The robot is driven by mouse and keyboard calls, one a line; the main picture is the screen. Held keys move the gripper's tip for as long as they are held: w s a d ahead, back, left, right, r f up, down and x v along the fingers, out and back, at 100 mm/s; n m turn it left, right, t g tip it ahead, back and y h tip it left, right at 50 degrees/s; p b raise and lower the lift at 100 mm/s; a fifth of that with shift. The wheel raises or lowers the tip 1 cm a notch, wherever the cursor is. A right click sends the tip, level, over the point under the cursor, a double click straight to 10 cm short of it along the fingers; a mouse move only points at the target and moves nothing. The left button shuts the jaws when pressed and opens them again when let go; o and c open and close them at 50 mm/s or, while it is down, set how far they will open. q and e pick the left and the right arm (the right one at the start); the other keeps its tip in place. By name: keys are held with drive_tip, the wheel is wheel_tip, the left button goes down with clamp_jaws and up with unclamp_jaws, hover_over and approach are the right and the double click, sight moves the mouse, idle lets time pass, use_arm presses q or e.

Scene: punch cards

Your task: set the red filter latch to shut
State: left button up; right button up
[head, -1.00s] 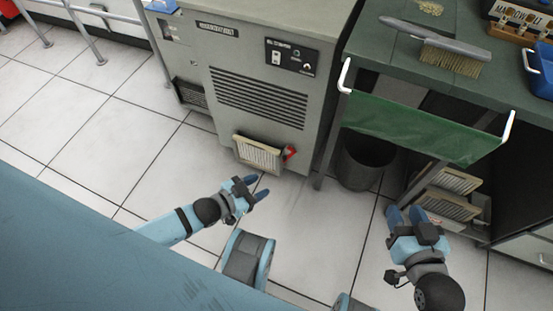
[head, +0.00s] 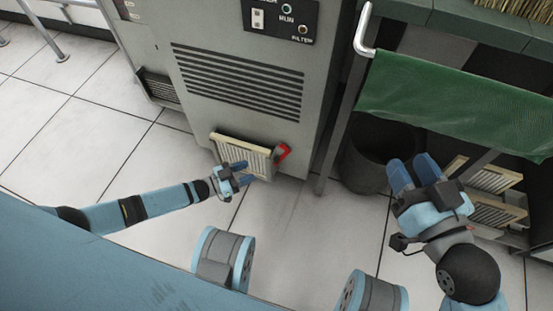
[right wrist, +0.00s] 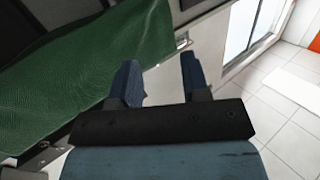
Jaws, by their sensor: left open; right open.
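The red filter latch (head: 283,152) is a small red lever low on the front of the grey machine (head: 238,82). It sits at the right end of the cream-framed filter (head: 241,153), which is seated in the machine's lower front and looks slightly tilted outward. My left gripper (head: 242,173) is open, just in front of the filter's lower edge and left of and below the latch. I cannot tell whether it touches the filter. My right gripper (head: 412,172) is open and empty in front of the dark bin; its two fingers also show in the right wrist view (right wrist: 160,82).
A dark bin (head: 365,160) stands right of the machine. A green cloth (head: 455,100) hangs from a white-ended rail on the workbench. More cream-framed filters (head: 495,215) lie on the bench's lower shelf. The tiled floor (head: 130,135) is clear at the left.

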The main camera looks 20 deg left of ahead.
sight(276, 159)
use_arm(q)
drive_tip(key=b+x, duration=0.3)
drive_tip(key=x, duration=0.7)
drive_tip(key=shift+f, duration=0.15)
drive_tip(key=shift+x, duration=0.8)
use_arm(e)
drive_tip(key=shift+w+d+r+n+t+y, duration=0.1)
drive_tip(key=shift+w+d+n+t+y, duration=0.15)
drive_tip(key=shift+n, duration=0.2)
drive_tip(key=shift+w+d+n+t, duration=0.1)
drive_tip(key=shift+w+n+t, duration=0.05)
drive_tip(key=shift+w+n, duration=0.2)
drive_tip(key=shift+w+d+r+n+t+y, duration=0.15)
drive_tip(key=shift+w+d+n+t, duration=0.1)
drive_tip(key=shift+n, duration=0.25)
use_arm(q)
drive_tip(key=shift+c, duration=0.5)
clamp_jaws()
drive_tip(key=shift+s, duration=0.1)
